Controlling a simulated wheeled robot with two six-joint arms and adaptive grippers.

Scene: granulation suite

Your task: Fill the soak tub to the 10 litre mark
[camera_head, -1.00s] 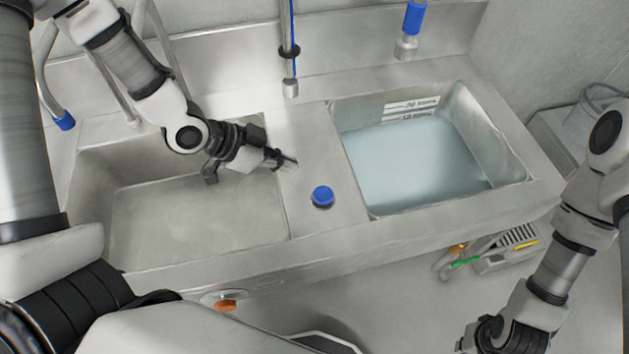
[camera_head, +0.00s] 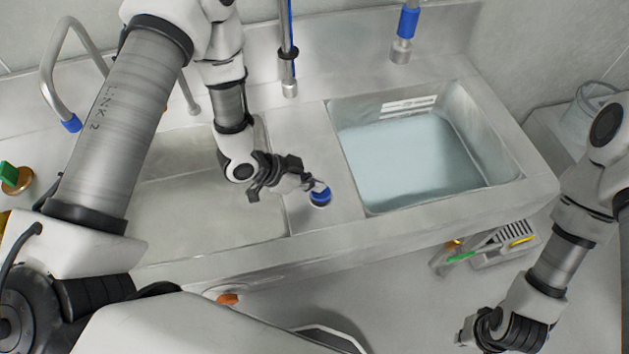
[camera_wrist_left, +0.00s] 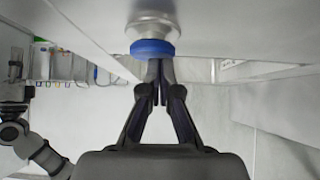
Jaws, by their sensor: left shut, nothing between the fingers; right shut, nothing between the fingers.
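The soak tub (camera_head: 478,120) is the right-hand basin, holding pale blue water (camera_head: 405,160). Printed level marks (camera_head: 410,104) show on its back wall just above the waterline; their figures are too small to read. A blue-topped round knob (camera_head: 320,194) stands on the steel strip between the basins. My left gripper (camera_head: 314,184) is shut and empty, its fingertips at the knob's left side. In the left wrist view its closed fingertips (camera_wrist_left: 160,66) meet or nearly meet the knob's blue ring (camera_wrist_left: 152,48); contact is unclear. My right gripper (camera_head: 468,340) is shut and empty, low at the right.
A spout with a blue collar (camera_head: 408,22) hangs behind the tub. Another hanging spout (camera_head: 289,85) is behind the dividing strip. The left basin (camera_head: 200,220) looks empty, partly hidden by my left arm. An orange button (camera_head: 228,299) is on the sink front.

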